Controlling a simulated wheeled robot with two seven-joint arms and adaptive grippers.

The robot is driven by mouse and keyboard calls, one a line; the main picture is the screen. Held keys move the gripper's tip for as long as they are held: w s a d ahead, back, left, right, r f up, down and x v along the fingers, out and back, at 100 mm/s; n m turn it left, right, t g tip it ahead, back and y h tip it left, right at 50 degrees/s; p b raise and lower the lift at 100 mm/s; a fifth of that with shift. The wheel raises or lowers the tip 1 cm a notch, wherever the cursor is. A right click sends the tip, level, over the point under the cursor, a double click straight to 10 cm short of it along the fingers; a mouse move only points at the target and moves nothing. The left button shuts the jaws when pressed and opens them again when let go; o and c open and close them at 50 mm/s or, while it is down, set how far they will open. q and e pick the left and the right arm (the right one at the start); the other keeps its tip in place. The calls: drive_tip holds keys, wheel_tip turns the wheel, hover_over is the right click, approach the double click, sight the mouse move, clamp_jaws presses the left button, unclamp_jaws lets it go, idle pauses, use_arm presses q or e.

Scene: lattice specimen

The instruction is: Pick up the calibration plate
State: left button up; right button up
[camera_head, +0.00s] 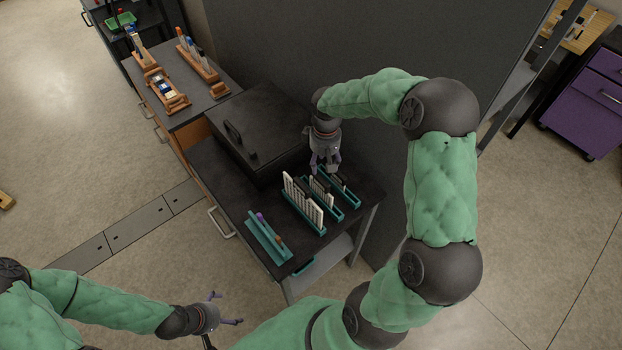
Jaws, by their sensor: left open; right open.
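Several teal racks stand on the black table (225,180). One rack (320,229) holds a row of upright white plates (302,200). The rack beside it holds white and dark plates (321,191), and the rearmost rack (352,200) holds dark pieces. I cannot tell which piece is the calibration plate. My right gripper (325,168) is open and points down just above the back end of the rearmost racks, seemingly holding nothing. My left gripper (226,309) is open and empty, low in front of the table and away from the racks.
A black case (250,125) with a handle sits behind the racks. A wooden-sided bench (190,95) with tool holders adjoins. A dark wall panel (330,50) rises behind.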

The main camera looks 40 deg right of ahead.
sight(323, 179)
wheel_tip(323, 179, down, 5)
drive_tip(key=shift+r, duration=0.1)
drive_tip(key=shift+w+f, duration=0.25)
drive_tip(key=shift+f, duration=0.2)
drive_tip(key=shift+s+f, duration=0.15)
drive_tip(key=shift+f, duration=1.15)
drive_tip(key=shift+s+f, duration=0.15)
drive_tip(key=shift+f, duration=1.1)
clamp_jaws()
